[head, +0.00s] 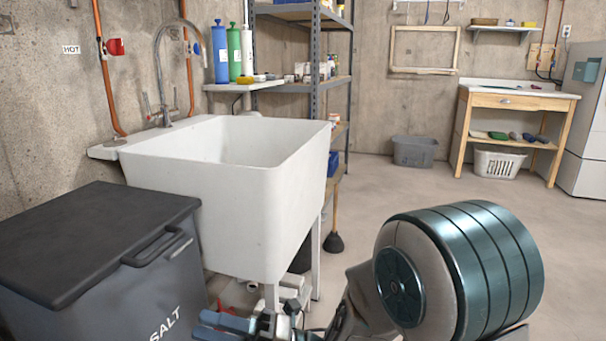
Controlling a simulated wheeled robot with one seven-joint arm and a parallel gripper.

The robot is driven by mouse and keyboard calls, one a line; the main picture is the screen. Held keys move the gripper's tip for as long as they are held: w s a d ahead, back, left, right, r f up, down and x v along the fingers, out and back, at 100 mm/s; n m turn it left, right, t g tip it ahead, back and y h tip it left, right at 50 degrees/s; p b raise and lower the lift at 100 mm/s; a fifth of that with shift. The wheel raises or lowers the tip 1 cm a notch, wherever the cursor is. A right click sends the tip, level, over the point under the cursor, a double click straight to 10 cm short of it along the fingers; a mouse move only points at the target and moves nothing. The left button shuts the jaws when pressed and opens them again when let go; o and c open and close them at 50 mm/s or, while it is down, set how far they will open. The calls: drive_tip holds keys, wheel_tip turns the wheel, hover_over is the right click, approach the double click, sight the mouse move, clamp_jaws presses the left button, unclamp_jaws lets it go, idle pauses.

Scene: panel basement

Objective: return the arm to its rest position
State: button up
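My arm shows at the bottom right, with a large dark teal and grey rounded link nearest the camera. It bends down and left toward the bottom edge. What looks like my gripper (228,324), with blue-grey parts, is low in front of the sink, beside the salt bin. The frame's bottom edge cuts it off, so I cannot tell whether its fingers are open or shut, or whether anything is between them.
A white utility sink (215,205) stands close ahead on legs. A dark lidded salt bin (90,240) is at left. A plunger (333,241) stands beside the sink. Metal shelving (315,70) and a wooden workbench (515,98) are behind. Open floor (420,190) lies at centre right.

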drive_tip(key=w+d+r+m+t+h+p, duration=0.3)
drive_tip(key=w+r+m+t+h+p, duration=0.4)
drive_tip(key=w+r+m+t+p, duration=0.3)
drive_tip(key=w+d+r+m+t+h+p, duration=0.2)
drive_tip(key=w+d+r+m+h+p, duration=0.1)
drive_tip(key=d+m+h+p, duration=0.3)
drive_tip(key=w+d+r+m+t+h+p, duration=0.1)
drive_tip(key=w+d+r+m+h+p, duration=0.1)
drive_tip(key=d+r+m+h+p, duration=0.4)
drive_tip(key=s+d+r+m+g+h+p, duration=0.2)
drive_tip(key=s+d+r+m+p, duration=0.15)
drive_tip(key=d+m+p, duration=0.2)
drive_tip(key=s+d+r+m+g+h+p, duration=0.2)
drive_tip(key=s+d+m+p, duration=0.2)
drive_tip(key=d, duration=0.2)
drive_tip(key=s+d+r+m+g+p, duration=0.1)
drive_tip(key=s+r+m+g+p, duration=0.4)
drive_tip(key=s, duration=0.6)
drive_tip(key=r+m+p, duration=0.1)
drive_tip(key=m+p, duration=0.1)
drive_tip(key=shift+s+d+r+p, duration=0.25)
drive_tip(key=shift+r+p, duration=0.1)
drive_tip(key=shift+p, duration=0.05)
drive_tip(key=shift+s+d, duration=0.1)
